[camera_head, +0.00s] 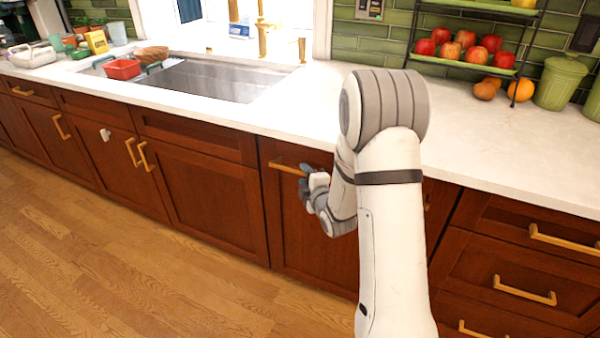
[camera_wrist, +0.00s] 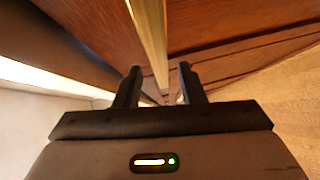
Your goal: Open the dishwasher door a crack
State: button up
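The dishwasher door (camera_head: 298,225) is a dark red wood panel below the counter, right of the sink cabinets. It looks flush with its neighbours, and my arm hides its right part. Its brass bar handle (camera_head: 285,169) runs across near the top. My gripper (camera_head: 304,172) is at the right part of this handle. In the wrist view, the two dark fingers of my gripper (camera_wrist: 159,72) stand apart. The handle (camera_wrist: 150,35) runs into the space between them, nearer the left finger; contact is unclear.
The white counter (camera_head: 470,145) overhangs the fronts. A sink (camera_head: 215,80) is set in it at left. Drawers with brass handles (camera_head: 525,291) stand at right. A rack with apples (camera_head: 464,45) is at the back. The wood floor (camera_head: 130,270) in front is clear.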

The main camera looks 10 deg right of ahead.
aim_at(301, 172)
jog(key=shift+x, duration=1.65)
jog(key=shift+c, duration=0.3)
grip_shut()
